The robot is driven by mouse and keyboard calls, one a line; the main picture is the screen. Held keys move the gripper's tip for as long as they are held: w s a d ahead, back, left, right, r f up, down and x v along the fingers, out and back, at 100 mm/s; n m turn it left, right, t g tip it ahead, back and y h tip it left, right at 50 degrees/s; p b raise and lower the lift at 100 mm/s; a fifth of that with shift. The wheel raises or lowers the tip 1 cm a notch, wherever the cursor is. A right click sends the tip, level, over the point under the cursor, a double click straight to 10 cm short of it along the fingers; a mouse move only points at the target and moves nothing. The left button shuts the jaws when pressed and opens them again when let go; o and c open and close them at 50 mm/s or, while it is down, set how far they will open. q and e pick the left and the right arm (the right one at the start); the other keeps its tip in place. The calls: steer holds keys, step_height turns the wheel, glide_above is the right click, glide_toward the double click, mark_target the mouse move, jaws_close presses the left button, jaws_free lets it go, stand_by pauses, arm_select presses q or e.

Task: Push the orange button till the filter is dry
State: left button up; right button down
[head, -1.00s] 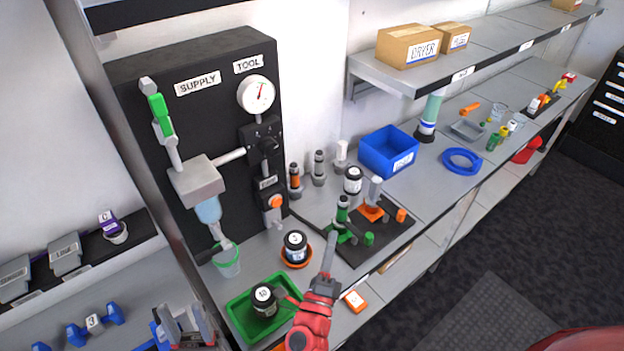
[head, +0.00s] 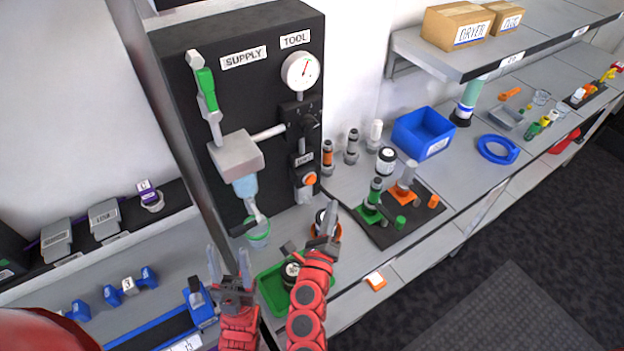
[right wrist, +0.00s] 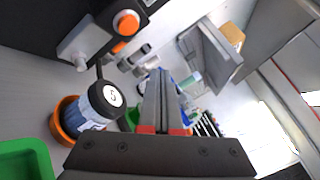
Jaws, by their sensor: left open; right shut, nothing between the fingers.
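The orange button (head: 310,180) sits low on the right side of the black supply panel (head: 180,95). It also shows at the top of the right wrist view (right wrist: 127,22). The filter with its pale blue clear bowl (head: 245,187) hangs under a grey block on the panel; I cannot tell whether liquid is inside. My right gripper (head: 331,214) is shut and empty, below and right of the button, apart from it. Its closed fingers show in the right wrist view (right wrist: 162,95). My left gripper (head: 229,258) is open and empty, fingers up, below the filter.
A green-rimmed cup (head: 258,232) stands below the filter. A green tray (head: 270,290) lies in front. A round gauge (head: 300,71) is above the button.

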mark_target(310, 180)
steer(key=w+a, duration=0.1)
steer(key=w, duration=0.1)
steer(key=w+a, duration=0.1)
steer(key=w, duration=0.1)
steer(key=shift+a+f, duration=0.2)
steer(key=shift+a, duration=0.15)
steer(key=shift+w+a+r+b, duration=0.15)
steer(key=shift+w+a+b, duration=0.3)
steer(key=shift+w+a, duration=0.15)
stand_by(1.3)
steer(key=shift+w+a+b, duration=0.15)
steer(key=shift+w+b, duration=0.2)
steer(key=shift+b, duration=0.15)
steer(key=shift+w+r+b, duration=0.15)
steer(key=shift+r+b, duration=0.2)
steer(key=shift+b, duration=0.1)
stand_by(0.6)
steer(key=shift+w+a+r, duration=0.1)
steer(key=shift+r, duration=0.1)
stand_by(0.4)
